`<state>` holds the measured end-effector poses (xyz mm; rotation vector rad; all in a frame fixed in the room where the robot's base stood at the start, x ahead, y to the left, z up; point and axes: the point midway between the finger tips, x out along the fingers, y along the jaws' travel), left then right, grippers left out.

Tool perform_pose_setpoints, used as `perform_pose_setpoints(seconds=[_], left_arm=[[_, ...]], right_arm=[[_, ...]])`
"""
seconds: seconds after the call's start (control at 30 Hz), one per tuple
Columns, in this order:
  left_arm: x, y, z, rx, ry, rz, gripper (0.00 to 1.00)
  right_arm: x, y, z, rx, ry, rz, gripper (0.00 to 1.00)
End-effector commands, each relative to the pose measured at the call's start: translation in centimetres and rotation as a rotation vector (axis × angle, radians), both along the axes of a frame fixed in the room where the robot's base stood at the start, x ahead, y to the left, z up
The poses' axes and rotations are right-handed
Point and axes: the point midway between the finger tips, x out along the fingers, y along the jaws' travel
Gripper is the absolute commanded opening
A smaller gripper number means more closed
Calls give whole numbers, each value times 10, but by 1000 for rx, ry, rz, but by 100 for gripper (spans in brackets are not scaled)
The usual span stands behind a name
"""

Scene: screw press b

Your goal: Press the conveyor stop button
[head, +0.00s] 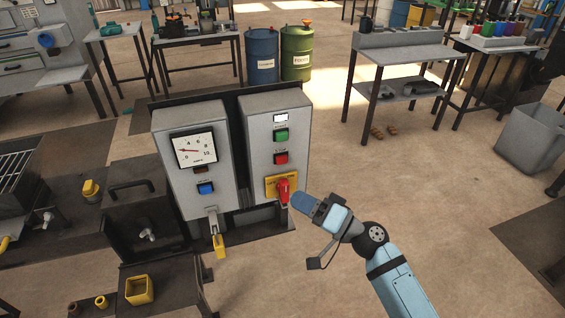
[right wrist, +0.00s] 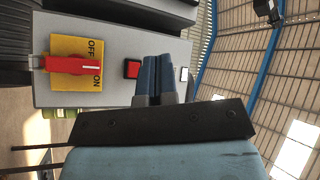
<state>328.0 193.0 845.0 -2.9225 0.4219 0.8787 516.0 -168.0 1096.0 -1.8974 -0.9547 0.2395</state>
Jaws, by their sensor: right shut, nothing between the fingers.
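The control box (head: 274,115) on the right carries a red button (head: 281,158), with a green button (head: 281,136) above it. Below them a red rotary switch (head: 284,190) sits on a yellow ON/OFF plate. My right gripper (head: 296,199) is shut and empty, its blue fingers just right of the rotary switch in the head view. In the right wrist view the fingers (right wrist: 158,76) appear beside the red button (right wrist: 132,68), with the rotary switch (right wrist: 78,64) further left. I cannot tell whether they touch the box. The green button is not visible there. My left gripper is not in view.
Dark machinery fills the lower left. Open floor (head: 400,180) lies to the right, before a grey workbench (head: 405,54).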

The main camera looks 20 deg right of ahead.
Motion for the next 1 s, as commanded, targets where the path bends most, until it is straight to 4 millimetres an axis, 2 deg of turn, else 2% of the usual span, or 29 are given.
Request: perform_pose_setpoints(seconds=[0.33,0.47,0.87,1.0], left_arm=[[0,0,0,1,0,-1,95],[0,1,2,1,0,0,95],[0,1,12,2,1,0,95],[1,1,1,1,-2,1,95]], right_arm=[[1,0,1,5,-1,2,0],[7,0,2,5,-1,2,0],[60,2,2,3,-1,1,0],[75,3,-3,3,-2,2,0]])
